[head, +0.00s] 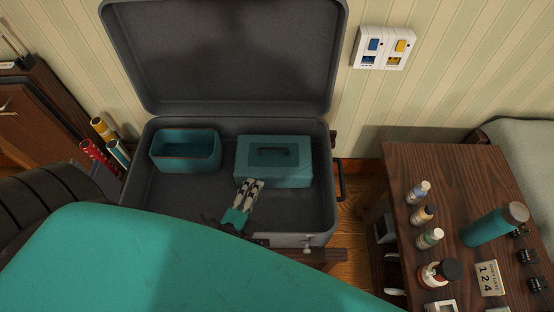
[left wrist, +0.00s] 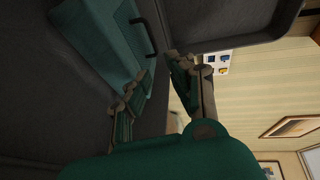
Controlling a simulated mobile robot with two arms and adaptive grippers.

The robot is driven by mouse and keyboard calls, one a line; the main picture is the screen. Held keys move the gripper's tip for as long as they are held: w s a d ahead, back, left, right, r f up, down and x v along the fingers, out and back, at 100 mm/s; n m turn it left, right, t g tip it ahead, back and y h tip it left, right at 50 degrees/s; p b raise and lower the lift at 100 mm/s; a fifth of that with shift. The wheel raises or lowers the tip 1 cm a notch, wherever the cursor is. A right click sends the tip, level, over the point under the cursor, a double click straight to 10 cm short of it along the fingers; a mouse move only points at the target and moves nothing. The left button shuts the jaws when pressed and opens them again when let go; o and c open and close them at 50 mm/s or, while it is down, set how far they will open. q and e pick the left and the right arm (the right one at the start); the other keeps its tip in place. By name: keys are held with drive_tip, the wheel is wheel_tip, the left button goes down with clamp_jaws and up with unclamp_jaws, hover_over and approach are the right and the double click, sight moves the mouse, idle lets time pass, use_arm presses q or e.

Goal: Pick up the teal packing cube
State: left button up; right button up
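The teal packing cube (head: 296,172) is a closed, box-like case with a dark handle on its top. It lies in the right half of the open grey suitcase (head: 178,186). My left gripper (head: 252,182) is over the cube's near left edge in the head view. In the left wrist view the cube (left wrist: 98,38) is at upper left. There my left gripper (left wrist: 160,68) has its fingers apart with nothing between them; one finger overlaps the cube's edge. I cannot tell if it touches. The handle is beyond the fingertips. My right gripper is not in view.
An open teal bin (head: 186,154) sits left of the cube inside the suitcase. The raised lid (head: 225,60) stands behind. A wooden table (head: 400,165) at right holds small bottles (head: 430,238) and a teal flask (head: 490,228). Coloured rolls (head: 100,128) stand at left.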

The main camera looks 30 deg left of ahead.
use_arm(q)
drive_tip(key=f, duration=0.1)
approach(276, 149)
drive_tip(key=x, duration=0.4)
drive_tip(key=shift+w+d+p, duration=0.1)
drive_tip(key=shift+w+p, duration=0.15)
drive_tip(key=shift+p, duration=0.15)
drive_tip(key=shift+b+x, duration=0.3)
drive_tip(key=shift+x, duration=2.75)
drive_tip(key=shift+f, duration=0.2)
drive_tip(key=shift+s, duration=0.1)
clamp_jaws()
drive_tip(key=shift+r, duration=0.1)
